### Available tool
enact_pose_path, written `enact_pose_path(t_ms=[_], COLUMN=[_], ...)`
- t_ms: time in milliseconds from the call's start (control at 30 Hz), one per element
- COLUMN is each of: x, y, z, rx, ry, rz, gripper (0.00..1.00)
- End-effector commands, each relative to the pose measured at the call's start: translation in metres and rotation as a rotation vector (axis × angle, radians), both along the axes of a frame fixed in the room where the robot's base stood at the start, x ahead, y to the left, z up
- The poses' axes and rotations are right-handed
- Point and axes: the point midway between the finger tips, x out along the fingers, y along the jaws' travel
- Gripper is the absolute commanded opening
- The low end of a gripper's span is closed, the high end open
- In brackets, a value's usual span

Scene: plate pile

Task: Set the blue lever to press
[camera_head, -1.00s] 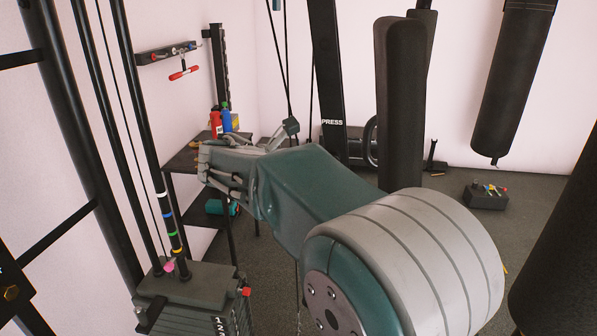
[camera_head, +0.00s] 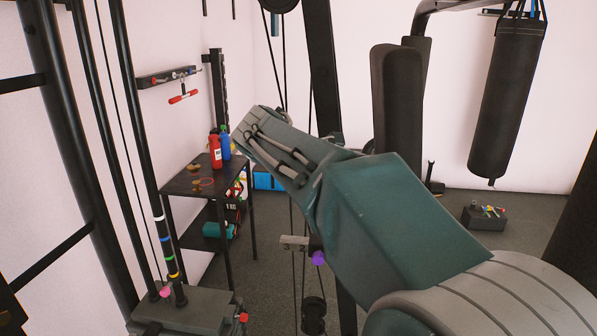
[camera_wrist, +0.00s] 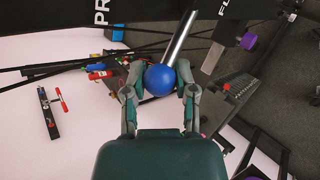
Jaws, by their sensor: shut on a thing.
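In the wrist view, the blue lever has a round blue knob (camera_wrist: 160,78) on a shiny metal rod (camera_wrist: 180,38) that runs up and to the right. My gripper (camera_wrist: 161,85) is shut on the knob, one finger on each side of it. White letters "PR" (camera_wrist: 102,12) show on a dark post at the top left, cut off by the frame edge. Letters beginning "FL" (camera_wrist: 223,8) show to the right of the rod. In the head view my arm hides the lever, and the fingertips are not clearly visible.
A small dark table (camera_head: 190,182) with a red bottle (camera_head: 215,152) and a blue bottle (camera_head: 225,143) stands beyond my arm. A weight stack (camera_head: 185,312) is at the lower left. A punching bag (camera_head: 507,100) hangs at right. A purple knob (camera_head: 318,258) is below my arm.

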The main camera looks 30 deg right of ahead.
Motion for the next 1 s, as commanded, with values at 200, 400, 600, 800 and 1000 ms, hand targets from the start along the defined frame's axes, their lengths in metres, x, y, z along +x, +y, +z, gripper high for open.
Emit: enact_pose_path(t_ms=[200, 400, 600, 800, 1000], x=[-0.0015, -0.0020, -0.0020, -0.0012, -0.0026], y=[-0.0036, -0.0045, -0.0046, 0.0003, 0.0032], z=[0.0001, -0.0001, 0.0000, 0.0002, 0.0026], rx=[0.010, 0.010, 0.010, 0.009, 0.008], ry=[-0.004, -0.004, -0.004, -0.004, -0.006], rz=[-0.006, -0.008, -0.008, -0.005, -0.004], gripper=[0.00, 0.00, 0.74, 0.74, 0.74])
